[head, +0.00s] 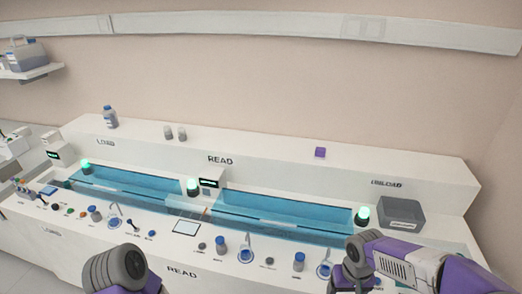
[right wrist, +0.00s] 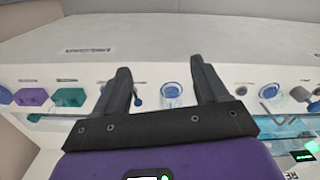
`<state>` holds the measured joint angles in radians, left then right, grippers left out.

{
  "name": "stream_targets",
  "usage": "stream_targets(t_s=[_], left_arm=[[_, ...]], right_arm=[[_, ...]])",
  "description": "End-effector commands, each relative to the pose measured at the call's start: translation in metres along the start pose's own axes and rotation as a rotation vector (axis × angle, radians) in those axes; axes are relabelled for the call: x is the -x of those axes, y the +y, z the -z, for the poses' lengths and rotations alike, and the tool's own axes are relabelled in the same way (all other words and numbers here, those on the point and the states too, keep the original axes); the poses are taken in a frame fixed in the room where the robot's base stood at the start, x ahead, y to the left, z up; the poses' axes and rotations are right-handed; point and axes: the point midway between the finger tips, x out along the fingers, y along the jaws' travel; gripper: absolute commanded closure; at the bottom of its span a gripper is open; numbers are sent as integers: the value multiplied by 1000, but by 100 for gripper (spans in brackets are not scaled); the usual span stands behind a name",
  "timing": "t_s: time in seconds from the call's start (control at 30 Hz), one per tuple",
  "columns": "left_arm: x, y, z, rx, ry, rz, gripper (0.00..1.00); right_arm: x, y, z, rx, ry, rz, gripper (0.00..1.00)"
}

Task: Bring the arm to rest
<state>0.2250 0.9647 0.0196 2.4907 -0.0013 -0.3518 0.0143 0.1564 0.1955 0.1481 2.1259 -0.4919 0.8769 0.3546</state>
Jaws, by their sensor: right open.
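My right gripper (right wrist: 160,68) shows in the right wrist view with its two dark fingers spread apart and nothing between them. Behind the fingers is the white bench with coloured parts along it, and I cannot tell how far off it is. In the head view my right arm (head: 395,258) comes in at the lower right, purple and grey, in front of the bench's right part. Its fingers are not clear there. My left arm (head: 118,269) shows only as a grey and purple link at the bottom left. The left gripper is out of view.
A long white bench holds two blue-lined troughs (head: 130,181) (head: 285,216) with green lamps. Several caps, blue rings and small bottles stand along its front ledge. A grey bin (head: 401,212) sits at the right and a purple cube (head: 320,152) on the back ledge.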

Motion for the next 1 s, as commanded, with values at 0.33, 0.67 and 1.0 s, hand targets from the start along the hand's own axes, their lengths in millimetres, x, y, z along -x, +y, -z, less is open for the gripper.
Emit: stream_targets(t_s=[0.33,0.67,1.0], left_arm=[[0,0,1,-1,1,0,100],[0,0,0,0,1,0,100],[0,0,0,0,0,0,100]], right_arm=[[-92,-57,-12,18,-33,207,27],[-204,-114,-68,-96,-43,380,27],[-256,-122,-115,-193,-14,355,27]])
